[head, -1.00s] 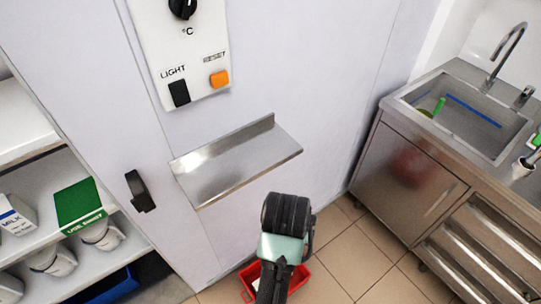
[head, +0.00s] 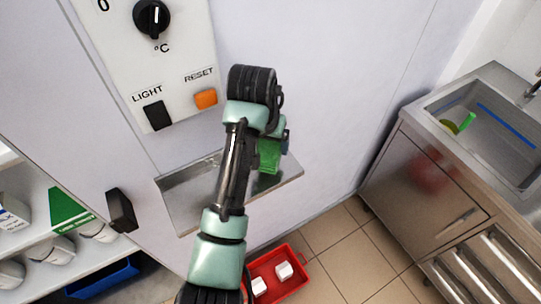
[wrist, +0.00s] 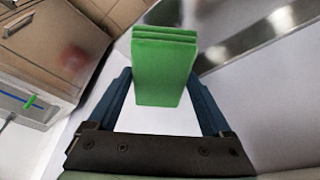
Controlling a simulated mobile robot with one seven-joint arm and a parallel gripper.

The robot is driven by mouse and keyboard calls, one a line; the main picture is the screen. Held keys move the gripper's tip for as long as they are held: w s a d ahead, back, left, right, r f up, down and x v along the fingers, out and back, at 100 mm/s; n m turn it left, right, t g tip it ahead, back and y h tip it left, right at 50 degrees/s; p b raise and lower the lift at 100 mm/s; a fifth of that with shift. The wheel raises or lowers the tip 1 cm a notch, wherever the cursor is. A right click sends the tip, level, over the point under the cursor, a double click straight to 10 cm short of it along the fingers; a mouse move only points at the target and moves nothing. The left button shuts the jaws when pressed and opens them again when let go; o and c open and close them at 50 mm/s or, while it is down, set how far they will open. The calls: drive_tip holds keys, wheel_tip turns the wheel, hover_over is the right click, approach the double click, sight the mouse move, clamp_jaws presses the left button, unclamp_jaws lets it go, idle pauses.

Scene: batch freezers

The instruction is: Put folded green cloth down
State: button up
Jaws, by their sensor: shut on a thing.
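The folded green cloth (head: 268,155) shows beside my arm in the head view, in front of the right part of the metal shelf (head: 185,205). My gripper (wrist: 161,82) is shut on the folded green cloth (wrist: 163,68), with one dark blue finger on each side. The cloth's stacked folds show at its far end. The shelf (wrist: 250,32) lies beyond and to the right of the cloth in the wrist view, and I see no clear contact. In the head view my arm hides the middle of the shelf and most of the gripper.
A control panel with a black knob (head: 151,18), a LIGHT switch (head: 157,115) and an orange RESET button (head: 205,98) is above the shelf. A black handle (head: 121,210) juts out left. A red crate (head: 303,252) is on the floor below. A steel sink unit (head: 420,185) stands right.

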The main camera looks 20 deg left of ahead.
sight(267, 150)
wheel_tip(267, 150, down, 4)
drive_tip(key=shift+d+r+p, duration=0.1)
drive_tip(key=shift+r+p, duration=0.1)
drive_tip(key=shift+p, duration=0.1)
wheel_tip(267, 150, down, 3)
drive_tip(key=shift+f+p, duration=0.1)
drive_tip(key=shift+p, duration=0.25)
drive_tip(key=shift+f, duration=0.2)
drive_tip(key=shift+f, duration=0.15)
drive_tip(key=o, duration=1)
